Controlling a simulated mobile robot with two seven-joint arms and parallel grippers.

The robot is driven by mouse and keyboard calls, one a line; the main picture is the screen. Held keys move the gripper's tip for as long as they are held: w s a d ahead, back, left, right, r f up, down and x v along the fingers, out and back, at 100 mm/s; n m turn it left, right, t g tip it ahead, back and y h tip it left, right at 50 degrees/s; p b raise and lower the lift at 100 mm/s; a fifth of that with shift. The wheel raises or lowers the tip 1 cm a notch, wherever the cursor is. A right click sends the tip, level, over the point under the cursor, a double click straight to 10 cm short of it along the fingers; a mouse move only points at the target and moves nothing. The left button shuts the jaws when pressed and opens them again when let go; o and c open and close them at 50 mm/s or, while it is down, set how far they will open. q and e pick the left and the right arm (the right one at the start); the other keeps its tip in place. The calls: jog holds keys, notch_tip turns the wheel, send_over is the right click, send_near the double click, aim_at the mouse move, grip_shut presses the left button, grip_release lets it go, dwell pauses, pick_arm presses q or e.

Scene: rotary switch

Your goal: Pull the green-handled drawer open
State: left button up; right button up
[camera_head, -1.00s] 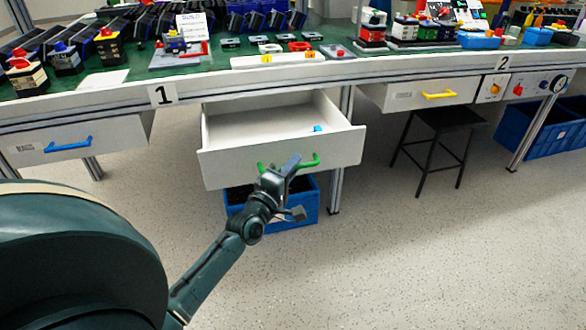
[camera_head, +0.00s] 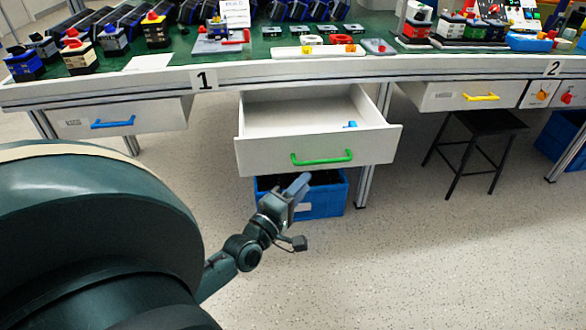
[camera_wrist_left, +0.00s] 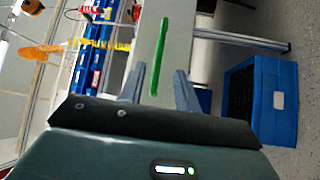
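The green-handled drawer (camera_head: 308,154) hangs under the workbench and stands pulled out, with its inside showing and a small blue item (camera_head: 350,125) in it. Its green handle (camera_head: 322,159) is free of my gripper. My left gripper (camera_head: 300,186) is below and in front of the handle, apart from it. My right gripper is in neither view.
A blue bin (camera_head: 325,200) stands on the floor behind my left gripper. A blue-handled drawer (camera_head: 118,120) is to the left, and a yellow-handled drawer (camera_head: 465,95) to the right. A black stool (camera_head: 485,125) stands at right. The floor in front is clear.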

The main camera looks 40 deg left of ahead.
pick_arm(q)
jog(key=shift+s+d+f, duration=0.1)
jog(key=shift+s+f, duration=0.1)
jog(key=shift+s, duration=1.4)
